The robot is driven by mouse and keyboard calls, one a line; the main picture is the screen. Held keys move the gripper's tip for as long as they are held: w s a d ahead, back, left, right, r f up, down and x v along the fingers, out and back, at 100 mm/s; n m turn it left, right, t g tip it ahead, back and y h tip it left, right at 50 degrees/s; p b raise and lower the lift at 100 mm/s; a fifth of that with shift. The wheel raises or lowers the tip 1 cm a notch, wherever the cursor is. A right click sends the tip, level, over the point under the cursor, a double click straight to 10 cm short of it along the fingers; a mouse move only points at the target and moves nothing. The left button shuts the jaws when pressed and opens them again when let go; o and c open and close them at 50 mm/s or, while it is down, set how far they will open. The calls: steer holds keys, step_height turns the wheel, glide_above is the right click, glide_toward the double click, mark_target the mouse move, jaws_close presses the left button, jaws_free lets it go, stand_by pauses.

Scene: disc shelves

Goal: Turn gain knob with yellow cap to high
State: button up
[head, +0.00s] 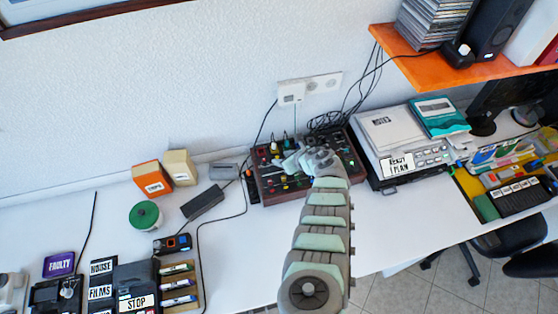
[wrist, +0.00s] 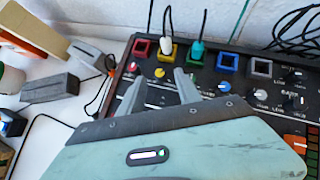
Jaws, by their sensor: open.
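The dark control panel (head: 296,191) with wooden sides stands on the white desk against the wall; it also fills the upper right of the wrist view (wrist: 240,78). A small knob with a yellow cap (wrist: 159,72) shows on the panel below the yellow jack. My gripper (wrist: 159,78) is open, its two grey fingers on either side of the yellow cap in the picture. I cannot tell whether they touch it. In the head view my gripper (head: 291,160) is over the panel's left half. The knob's label and pointer are not readable.
Cables rise from the yellow jack (wrist: 166,47) and teal jack (wrist: 197,52) just behind the fingers. A blue-capped knob (wrist: 222,86) and a white knob (wrist: 261,95) sit to the right. A white device (head: 393,135) stands right of the panel. Bare desk lies in front.

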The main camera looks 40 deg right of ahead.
mark_target(277, 157)
steer(key=shift+b+x, duration=0.9)
steer(key=shift+x, duration=0.25)
steer(key=shift+w+f+b, duration=0.25)
steer(key=shift+w+b, duration=0.1)
steer(key=shift+b, duration=0.1)
jaws_close()
